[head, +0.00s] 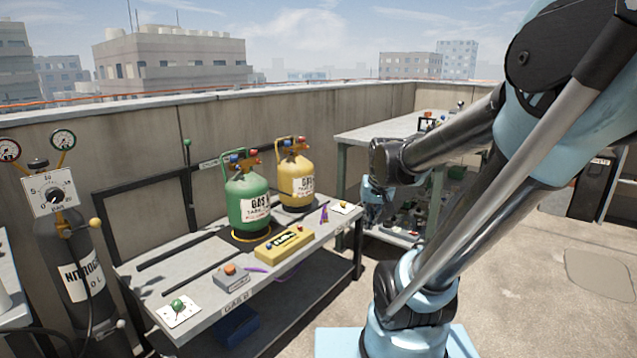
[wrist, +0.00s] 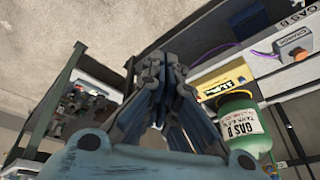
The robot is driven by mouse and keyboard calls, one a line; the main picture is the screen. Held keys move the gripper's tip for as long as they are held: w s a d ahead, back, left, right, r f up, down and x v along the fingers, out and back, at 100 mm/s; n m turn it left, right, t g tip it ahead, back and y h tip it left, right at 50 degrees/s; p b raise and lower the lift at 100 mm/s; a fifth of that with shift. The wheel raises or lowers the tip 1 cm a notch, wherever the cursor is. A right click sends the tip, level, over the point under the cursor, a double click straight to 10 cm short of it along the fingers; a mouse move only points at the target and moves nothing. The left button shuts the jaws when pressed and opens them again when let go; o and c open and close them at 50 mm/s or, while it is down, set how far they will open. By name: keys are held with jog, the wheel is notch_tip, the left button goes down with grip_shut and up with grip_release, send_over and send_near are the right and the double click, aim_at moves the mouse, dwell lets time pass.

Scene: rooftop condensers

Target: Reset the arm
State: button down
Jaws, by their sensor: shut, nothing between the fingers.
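My arm stands at the right of the head view, a large blue and black arm reaching up and folding back to the left. My gripper (head: 374,212) hangs at the arm's end, in the gap between the bench with the gas cylinders and the shelf table behind. In the wrist view my gripper (wrist: 165,62) shows its fingers drawn together, with nothing between them. It is shut and empty, and it appears clear of the bench.
A grey bench (head: 205,262) holds a green cylinder (head: 248,205), a yellow cylinder (head: 297,180) and a yellow meter (head: 284,245). A nitrogen cylinder (head: 85,270) stands at the left. A shelf table (head: 372,135) stands behind my gripper. Open floor lies at the right.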

jog(key=s+d+f+g, duration=0.1)
jog(key=s+d+f, duration=0.1)
jog(key=s, duration=0.5)
jog(key=s+d+f, duration=0.1)
jog(key=s+f, duration=0.2)
jog(key=s, duration=0.4)
jog(key=shift+s+d+n+g+h, duration=0.25)
jog(key=shift+d+n+g+h, duration=0.1)
jog(key=shift+n+g+h, duration=0.05)
jog(key=shift+w+f, duration=0.15)
jog(key=shift+w, duration=0.35)
jog(key=shift+a, duration=0.1)
